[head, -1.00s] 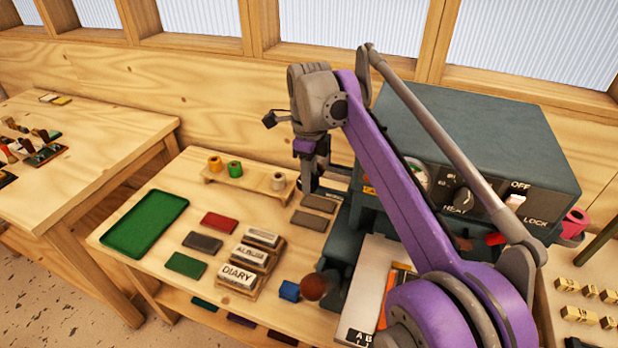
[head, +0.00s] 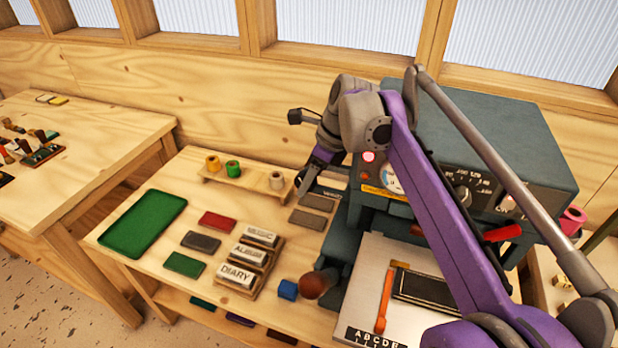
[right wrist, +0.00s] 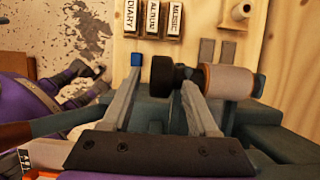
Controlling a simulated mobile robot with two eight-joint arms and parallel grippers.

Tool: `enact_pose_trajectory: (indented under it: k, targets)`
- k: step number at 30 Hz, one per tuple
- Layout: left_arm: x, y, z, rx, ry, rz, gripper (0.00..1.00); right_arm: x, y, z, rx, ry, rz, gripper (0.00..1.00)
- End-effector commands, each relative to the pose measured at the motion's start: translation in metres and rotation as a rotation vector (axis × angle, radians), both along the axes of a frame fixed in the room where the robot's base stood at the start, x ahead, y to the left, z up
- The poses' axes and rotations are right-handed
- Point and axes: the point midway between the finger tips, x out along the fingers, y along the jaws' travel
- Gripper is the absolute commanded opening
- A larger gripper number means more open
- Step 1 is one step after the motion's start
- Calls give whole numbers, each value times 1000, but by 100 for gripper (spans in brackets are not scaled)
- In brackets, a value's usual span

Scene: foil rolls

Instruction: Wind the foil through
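A foil roll (right wrist: 230,82), pale with a tan end, sits at the side of the dark green machine (head: 480,130) in the right wrist view. A black knob (right wrist: 166,75) is at its left end. My right gripper (right wrist: 160,88) is open, its fingers on either side of the knob, the right finger close to the roll. I cannot tell whether either finger touches. In the head view my right gripper (head: 302,192) is at the machine's left side and largely hides this roll. A pink roll (head: 573,219) shows at the machine's right. My left gripper (right wrist: 95,75) shows small in the right wrist view; its opening is unclear.
A wooden rack (head: 247,185) holds gold, green and cream rolls. Stamps, coloured blocks and a green tray (head: 143,222) lie on the bench. The machine's plate (head: 365,270) carries an orange strip.

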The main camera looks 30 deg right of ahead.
Motion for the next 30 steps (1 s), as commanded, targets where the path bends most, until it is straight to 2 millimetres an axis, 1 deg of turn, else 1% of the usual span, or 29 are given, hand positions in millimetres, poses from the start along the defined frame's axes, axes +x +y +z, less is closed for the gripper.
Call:
enact_pose_trajectory:
  k: [7,11,14,21,24,27,30]
  targets:
    - [0,0,0,0,0,0,91,0,0,0,0,0,0,60]
    - [0,0,1,0,-1,0,91,0,0,9,-1,-1,0,60]
    - [1,0,3,0,-2,0,91,0,0,25,-1,-1,0,60]
    - [4,0,10,0,-7,0,91,1,0,73,-1,-1,0,60]
    - [5,0,13,0,-9,0,91,1,0,87,-1,-1,0,60]
    - [5,0,14,0,-10,0,91,1,0,96,-1,-1,0,60]
    - [5,0,15,0,-10,0,91,0,0,100,-1,-1,0,60]
